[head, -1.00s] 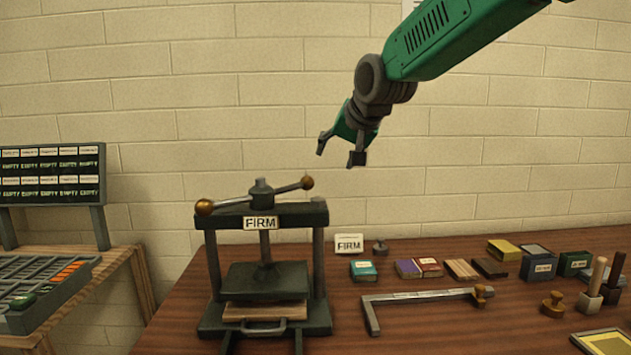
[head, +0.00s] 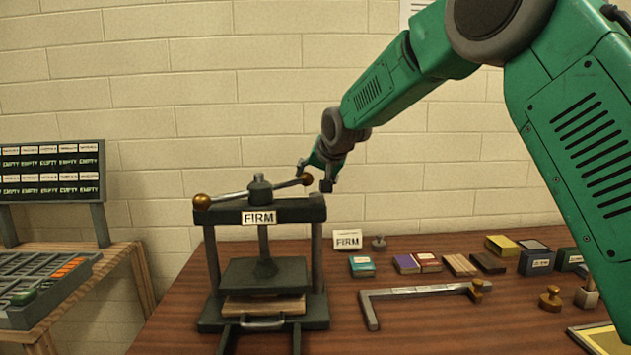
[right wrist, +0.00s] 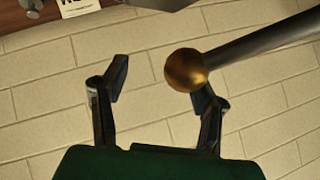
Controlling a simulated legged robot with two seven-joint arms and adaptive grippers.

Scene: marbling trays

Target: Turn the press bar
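The press bar (head: 236,195) is a grey rod with brass ball ends, crossing the top of the dark press (head: 290,213) in the head view. The press carries a FIRM label. My right gripper (head: 314,178) is at the bar's right ball end. In the right wrist view the brass ball (right wrist: 186,70) and the bar (right wrist: 260,40) show large. The ball overlaps one finger of my right gripper (right wrist: 160,85) in the picture. The fingers are spread apart, and I cannot tell whether they touch the ball. My left gripper is not in view.
A FIRM card (head: 347,239), small books (head: 362,266) and an L-shaped tool (head: 415,292) lie on the wooden table right of the press. A rack (head: 52,175) and slotted tray (head: 40,290) stand at left. A brick wall is behind.

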